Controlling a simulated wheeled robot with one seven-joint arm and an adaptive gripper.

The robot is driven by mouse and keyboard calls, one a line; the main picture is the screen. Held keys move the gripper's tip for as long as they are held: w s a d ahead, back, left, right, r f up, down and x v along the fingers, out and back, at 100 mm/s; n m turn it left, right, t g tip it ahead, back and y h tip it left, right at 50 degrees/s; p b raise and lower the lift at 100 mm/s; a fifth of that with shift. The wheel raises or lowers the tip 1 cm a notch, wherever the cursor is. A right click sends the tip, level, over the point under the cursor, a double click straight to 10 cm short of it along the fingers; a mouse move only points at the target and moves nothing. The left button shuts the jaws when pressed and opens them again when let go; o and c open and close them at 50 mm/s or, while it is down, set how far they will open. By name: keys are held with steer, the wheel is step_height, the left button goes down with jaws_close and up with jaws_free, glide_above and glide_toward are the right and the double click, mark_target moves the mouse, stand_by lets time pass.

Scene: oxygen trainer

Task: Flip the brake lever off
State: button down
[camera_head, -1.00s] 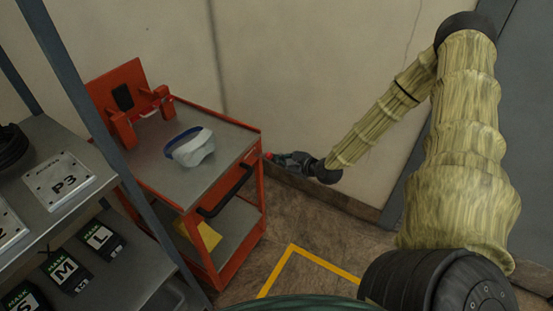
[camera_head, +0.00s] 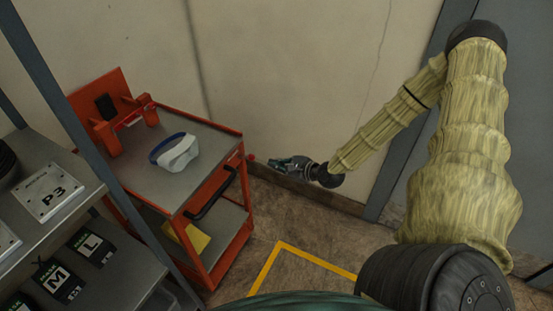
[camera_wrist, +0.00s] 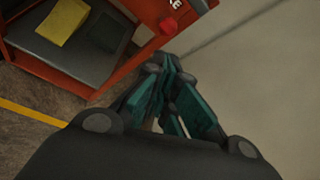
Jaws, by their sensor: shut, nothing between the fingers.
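The red knob of the brake lever (camera_head: 251,157) sticks out from the right side of the orange cart (camera_head: 222,261). In the wrist view the red knob (camera_wrist: 168,25) is just above my fingertips, beside part of a white label (camera_wrist: 173,5) on the orange frame. My gripper (camera_head: 271,161) is right of the knob in the head view, with a small gap. In the wrist view my gripper (camera_wrist: 166,62) is shut and empty, its teal fingers pointing toward the cart. The lever's shaft and exact tilt cannot be made out.
A blue-and-white mask (camera_head: 176,152) and an orange stand (camera_head: 105,110) are on the cart top. A black handle (camera_head: 211,194) is on its front. A yellow item (camera_head: 187,238) lies on the lower shelf. A wall is close behind my gripper. A grey rack (camera_head: 60,215) stands left.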

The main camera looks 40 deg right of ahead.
steer(key=shift+v, duration=0.8)
steer(key=shift+s+d, duration=0.1)
steer(key=shift+d, duration=0.05)
steer(key=shift+f, duration=0.1)
steer(key=s+a+f+n+g, duration=0.4)
steer(key=s+a+f+n, duration=0.15)
steer(key=a+n, duration=0.2)
steer(key=s+a+f+n+g, duration=0.35)
steer(key=s+a+n, duration=0.25)
steer(key=a, duration=0.3)
steer(key=s+a+f+n+g+h, duration=0.1)
steer(key=s+a+f+n+g, duration=0.1)
steer(key=s+n, duration=0.4)
steer(key=s+a+f+n+g+h, duration=0.2)
steer(key=s+n, duration=0.5)
steer(key=s, duration=0.6)
steer(key=a+g, duration=0.1)
steer(key=a, duration=0.1)
steer(key=shift+s+a+f, duration=0.3)
steer(key=shift+a, duration=0.05)
